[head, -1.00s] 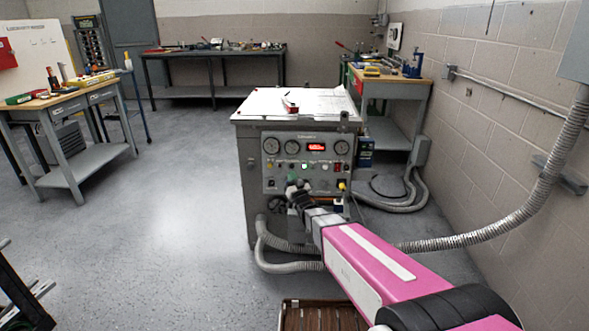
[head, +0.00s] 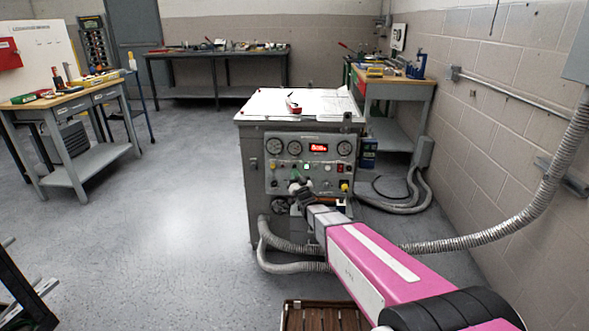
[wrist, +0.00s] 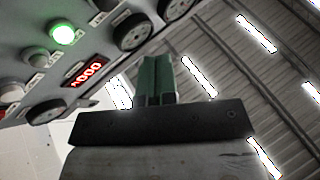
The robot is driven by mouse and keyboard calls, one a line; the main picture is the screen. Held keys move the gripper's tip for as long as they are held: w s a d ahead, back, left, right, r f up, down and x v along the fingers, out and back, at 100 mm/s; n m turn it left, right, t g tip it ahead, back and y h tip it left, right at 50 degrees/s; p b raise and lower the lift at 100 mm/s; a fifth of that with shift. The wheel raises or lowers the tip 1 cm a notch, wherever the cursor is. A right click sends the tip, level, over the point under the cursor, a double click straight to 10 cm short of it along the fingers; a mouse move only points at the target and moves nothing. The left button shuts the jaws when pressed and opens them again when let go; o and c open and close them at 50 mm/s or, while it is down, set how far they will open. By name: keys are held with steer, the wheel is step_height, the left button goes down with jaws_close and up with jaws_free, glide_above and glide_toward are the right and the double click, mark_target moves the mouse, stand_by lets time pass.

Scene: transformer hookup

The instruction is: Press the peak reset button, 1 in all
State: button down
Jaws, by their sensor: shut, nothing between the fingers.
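The grey control panel (head: 256,165) on the front of the cabinet carries gauges, a red display (head: 318,147) and a row of small buttons and lamps. The labels are too small to tell which is the peak reset button. My gripper (head: 298,184) is in front of the panel, just below the lit green one. Its green fingers (wrist: 156,80) are shut and empty, apart from the buttons in the wrist view.
A paper and a small red-and-white object (head: 293,105) lie on the cabinet top (head: 252,112). Grey flexible conduit (head: 285,267) runs low around the cabinet. A wooden pallet (head: 326,317) lies in front.

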steer(key=shift+w+d+f, duration=0.1)
steer(key=shift+w+f, duration=0.15)
steer(key=shift+w, duration=1)
steer(key=shift+w+f, duration=0.2)
steer(key=shift+w, duration=1.05)
steer(key=shift+w, duration=0.15)
steer(key=shift+w+f, duration=0.1)
steer(key=shift+w, duration=0.15)
steer(key=shift+w, duration=0.45)
stand_by(0.6)
steer(key=shift+s, duration=0.85)
steer(key=shift+s, duration=0.1)
steer(key=s, duration=0.2)
steer(key=s+r, duration=0.1)
steer(key=s, duration=0.1)
steer(key=shift+s, duration=0.4)
